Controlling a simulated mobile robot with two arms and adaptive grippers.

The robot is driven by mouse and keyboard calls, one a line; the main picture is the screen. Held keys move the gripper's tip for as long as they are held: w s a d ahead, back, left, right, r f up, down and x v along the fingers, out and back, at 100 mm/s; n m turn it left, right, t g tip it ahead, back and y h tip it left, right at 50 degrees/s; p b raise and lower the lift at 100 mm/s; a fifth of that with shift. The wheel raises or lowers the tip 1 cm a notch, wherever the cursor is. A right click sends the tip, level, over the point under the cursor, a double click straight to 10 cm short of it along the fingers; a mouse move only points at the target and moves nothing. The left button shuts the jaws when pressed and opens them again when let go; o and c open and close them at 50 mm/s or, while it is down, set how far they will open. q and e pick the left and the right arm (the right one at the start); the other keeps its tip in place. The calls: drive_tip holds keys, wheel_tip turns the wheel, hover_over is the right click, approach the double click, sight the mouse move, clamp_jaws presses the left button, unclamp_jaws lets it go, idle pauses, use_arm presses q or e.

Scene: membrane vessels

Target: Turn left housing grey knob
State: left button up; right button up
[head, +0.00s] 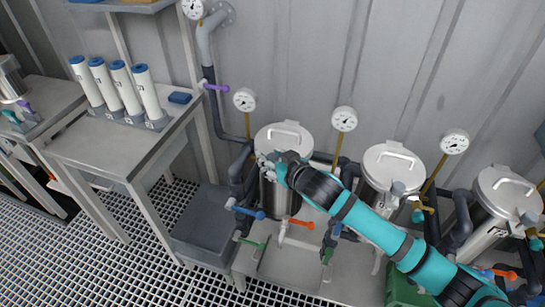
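The left housing (284,136) is a steel vessel with a grey handled lid, standing at the middle of the head view. My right gripper (270,164), on a teal and black arm reaching in from the lower right, is at the upper front of this housing. Its grey knob cannot be made out; the gripper covers the place where the other housings carry theirs. The fingers are small and partly hidden, so I cannot tell if they are open or shut on the knob. My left gripper is not in view.
A middle housing (392,160) and a right housing (506,190) stand to the right. A table (125,150) with white cartridges (118,85) stands left.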

drive_tip(key=shift+d, duration=0.1)
clamp_jaws()
idle(0.9)
drive_tip(key=shift+o, duration=2.4)
unclamp_jaws()
drive_tip(key=v, duration=1.2)
